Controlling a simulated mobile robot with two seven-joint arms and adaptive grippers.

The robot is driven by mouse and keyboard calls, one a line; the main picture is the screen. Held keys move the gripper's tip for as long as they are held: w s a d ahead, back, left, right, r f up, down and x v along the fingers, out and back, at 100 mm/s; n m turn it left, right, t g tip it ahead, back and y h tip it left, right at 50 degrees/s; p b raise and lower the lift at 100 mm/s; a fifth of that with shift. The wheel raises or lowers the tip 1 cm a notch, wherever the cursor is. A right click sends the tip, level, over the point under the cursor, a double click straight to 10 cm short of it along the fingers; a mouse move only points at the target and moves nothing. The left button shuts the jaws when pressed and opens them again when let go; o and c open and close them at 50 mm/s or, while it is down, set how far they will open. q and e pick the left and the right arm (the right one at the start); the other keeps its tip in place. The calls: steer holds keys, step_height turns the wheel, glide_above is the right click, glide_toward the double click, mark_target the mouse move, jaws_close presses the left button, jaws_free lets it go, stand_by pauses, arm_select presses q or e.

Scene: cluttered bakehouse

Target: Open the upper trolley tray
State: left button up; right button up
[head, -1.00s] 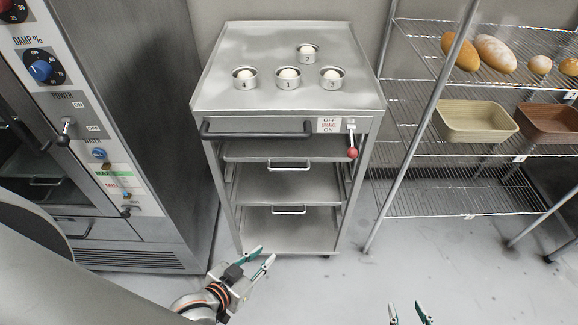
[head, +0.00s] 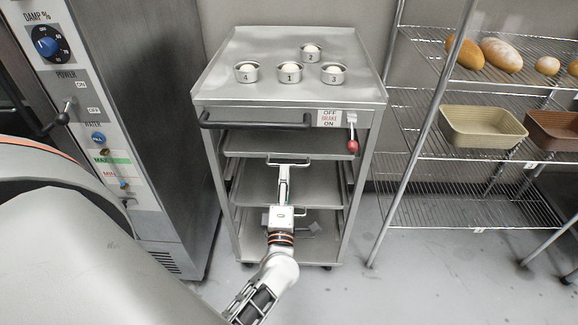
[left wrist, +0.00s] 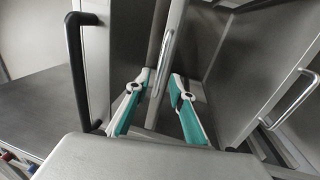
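The steel trolley (head: 372,97) stands in the middle of the head view. Its upper tray (head: 245,146) is level in the rack, with a metal bar handle (head: 303,162) at its front. A lower tray (head: 252,186) sits beneath it. My left gripper (head: 284,170) is at the upper handle, reaching up from below. In the left wrist view, the teal fingers (left wrist: 161,80) are apart, with the upper handle bar (left wrist: 167,42) running between them; I cannot tell whether they touch it. The lower handle (left wrist: 291,98) is to the right. My right gripper is out of view.
Several numbered cups (head: 290,73) with white balls stand on the trolley top. A black push bar (head: 255,122) and a red-knobbed brake lever (head: 352,135) project above the trays.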

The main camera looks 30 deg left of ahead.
arm_select(q)
steer(key=x, duration=0.4)
steer(key=shift+w+a, duration=0.15)
steer(key=shift+w, duration=0.25)
jaws_close()
